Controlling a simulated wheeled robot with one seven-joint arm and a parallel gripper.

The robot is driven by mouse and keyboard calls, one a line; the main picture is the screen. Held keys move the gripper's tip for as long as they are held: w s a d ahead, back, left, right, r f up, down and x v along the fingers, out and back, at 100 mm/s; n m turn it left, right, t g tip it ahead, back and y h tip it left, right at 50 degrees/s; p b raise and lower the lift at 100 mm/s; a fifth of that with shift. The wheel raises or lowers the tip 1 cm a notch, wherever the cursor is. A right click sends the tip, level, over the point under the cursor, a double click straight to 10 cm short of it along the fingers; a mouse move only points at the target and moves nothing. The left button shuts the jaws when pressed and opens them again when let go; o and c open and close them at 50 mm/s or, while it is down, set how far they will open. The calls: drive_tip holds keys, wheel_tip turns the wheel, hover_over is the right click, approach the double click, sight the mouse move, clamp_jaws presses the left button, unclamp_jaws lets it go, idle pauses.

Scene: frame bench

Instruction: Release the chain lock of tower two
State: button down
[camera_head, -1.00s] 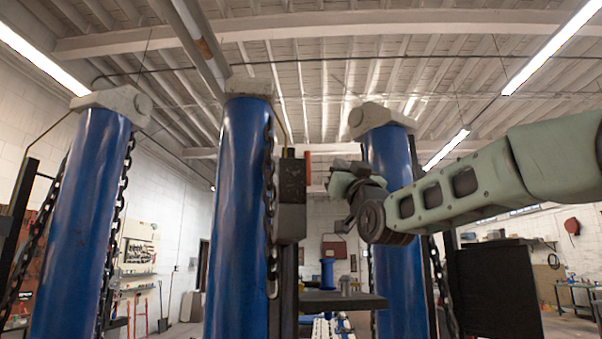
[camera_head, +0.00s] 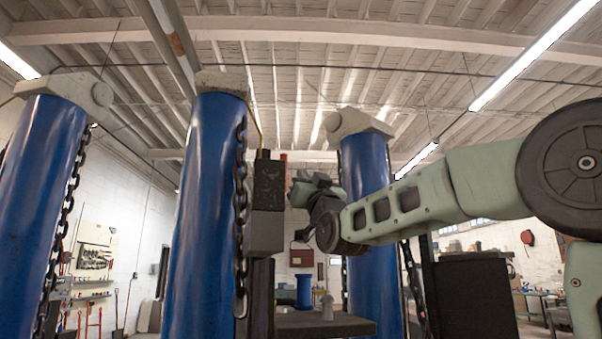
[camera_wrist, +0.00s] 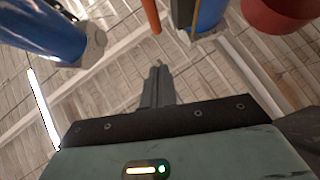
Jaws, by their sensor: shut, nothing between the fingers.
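Three blue towers stand ahead: a left one (camera_head: 45,200), a middle one (camera_head: 210,200) and a right one (camera_head: 365,185). No number shows on them, so I cannot tell which is tower two. A dark chain (camera_head: 240,200) hangs down the right side of the middle tower. Beside it is a dark grey box (camera_head: 267,205), with a thin orange-red rod (camera_head: 283,158) behind its upper right edge. My gripper (camera_head: 296,186) is just right of the box in the picture, shut and empty. The wrist view shows its fingers (camera_wrist: 158,75) together, apart from an orange-red rod (camera_wrist: 150,14).
A dark bench top (camera_head: 325,325) holds a blue spool-like part (camera_head: 304,290) below my gripper. Another chain (camera_head: 65,220) hangs on the left tower. A dark panel (camera_head: 485,300) stands at the right. The wrist view shows a red round thing (camera_wrist: 283,14) at upper right.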

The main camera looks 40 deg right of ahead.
drive_tip(key=w+d+r+p, duration=0.1)
drive_tip(key=w+r+p, duration=0.4)
drive_tip(key=w+p, duration=0.4)
drive_tip(key=shift+w+d+r, duration=0.15)
drive_tip(key=shift+d+r, duration=0.15)
drive_tip(key=shift+d, duration=0.1)
drive_tip(key=shift+b, duration=0.6)
